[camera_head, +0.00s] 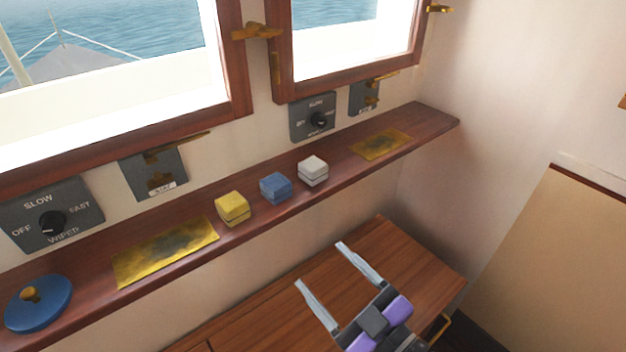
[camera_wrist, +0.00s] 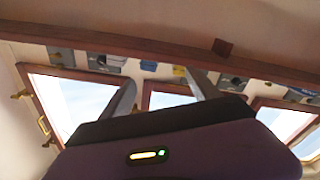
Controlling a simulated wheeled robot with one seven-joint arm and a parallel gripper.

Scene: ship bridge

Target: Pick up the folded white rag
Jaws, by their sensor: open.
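The folded white rag (camera_head: 313,170) sits on the narrow wooden shelf (camera_head: 290,205) below the windows, at the right end of a row of three folded rags. A blue rag (camera_head: 276,187) and a yellow rag (camera_head: 232,208) lie to its left. My gripper (camera_head: 320,264) is open and empty, in front of the shelf and lower in the picture than the white rag, apart from it. In the wrist view, my gripper's (camera_wrist: 162,80) spread fingers show against the windows. The blue rag (camera_wrist: 148,66) and yellow rag (camera_wrist: 179,71) show there too; I cannot clearly make out the white one.
A blue round lid-like object (camera_head: 38,303) with a brass knob stands at the shelf's left end. Brass plates (camera_head: 165,252) lie on the shelf. Wiper control panels (camera_head: 312,118) are on the wall behind. A wooden desk (camera_head: 400,255) is below my gripper.

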